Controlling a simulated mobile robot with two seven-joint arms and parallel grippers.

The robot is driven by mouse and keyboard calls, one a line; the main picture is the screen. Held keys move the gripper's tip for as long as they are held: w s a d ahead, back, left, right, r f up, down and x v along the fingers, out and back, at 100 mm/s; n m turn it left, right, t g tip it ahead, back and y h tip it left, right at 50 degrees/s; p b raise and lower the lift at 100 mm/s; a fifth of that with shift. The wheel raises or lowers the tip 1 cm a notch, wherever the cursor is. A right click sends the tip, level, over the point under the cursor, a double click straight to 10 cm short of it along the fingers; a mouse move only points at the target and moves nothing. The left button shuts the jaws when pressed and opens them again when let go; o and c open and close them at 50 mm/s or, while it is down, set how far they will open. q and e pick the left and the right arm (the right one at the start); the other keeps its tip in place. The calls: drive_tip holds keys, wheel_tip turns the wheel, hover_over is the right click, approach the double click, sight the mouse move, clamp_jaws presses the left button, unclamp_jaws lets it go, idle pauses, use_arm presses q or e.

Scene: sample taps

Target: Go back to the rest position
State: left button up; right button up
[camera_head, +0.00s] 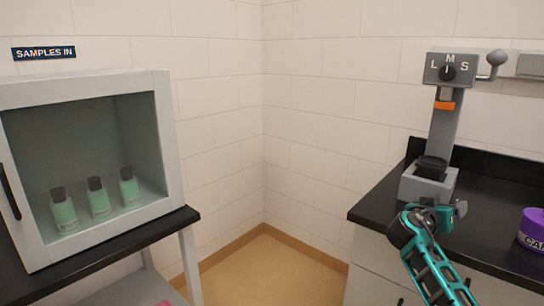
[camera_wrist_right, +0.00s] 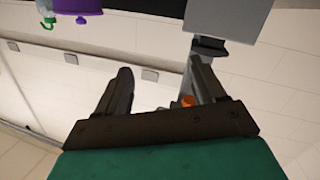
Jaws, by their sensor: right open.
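My right gripper (camera_wrist_right: 160,72) is open in the wrist view, with nothing held between its two dark fingers. In the head view my teal right arm comes up from the lower right, and its wrist end is in front of the grey tap stand (camera_head: 445,125). The fingers are hard to make out there. The stand has a dial marked L, M, S (camera_head: 447,73), a side lever (camera_head: 495,60), an orange ring (camera_head: 444,105) and a grey base with a black round top (camera_head: 431,168). The orange part also shows near the right finger in the wrist view (camera_wrist_right: 187,101). My left gripper is not in view.
A white-framed cabinet (camera_head: 175,150) labelled SAMPLES IN stands at left, with several dark-capped green bottles (camera_head: 98,198) inside. A purple container (camera_head: 533,228) stands on the black right counter (camera_head: 485,195). Open floor (camera_head: 265,265) lies between the counters.

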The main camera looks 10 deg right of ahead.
drive_tip(key=w+a+r+n+t+y, duration=0.2)
drive_tip(key=w+a+n+t+y, duration=0.8)
drive_tip(key=a+n+y, duration=0.4)
drive_tip(key=s+a+f+m+g+y, duration=0.1)
drive_tip(key=s+a+f+g, duration=0.1)
drive_tip(key=s+a+f, duration=0.6)
drive_tip(key=s+a+f+m+g+y, duration=0.1)
drive_tip(key=s+a+f, duration=0.1)
drive_tip(key=s+f, duration=0.75)
drive_tip(key=s+a+f+g, duration=0.2)
drive_tip(key=s+a+f, duration=0.2)
drive_tip(key=s, duration=0.6)
drive_tip(key=s+a+f+g+y, duration=0.1)
drive_tip(key=s+a+f, duration=0.3)
drive_tip(key=s+f, duration=0.4)
drive_tip(key=shift+s+f+m+g, duration=0.3)
drive_tip(key=shift+s+g, duration=0.2)
drive_tip(key=shift+s, duration=0.5)
drive_tip(key=shift+c, duration=0.2)
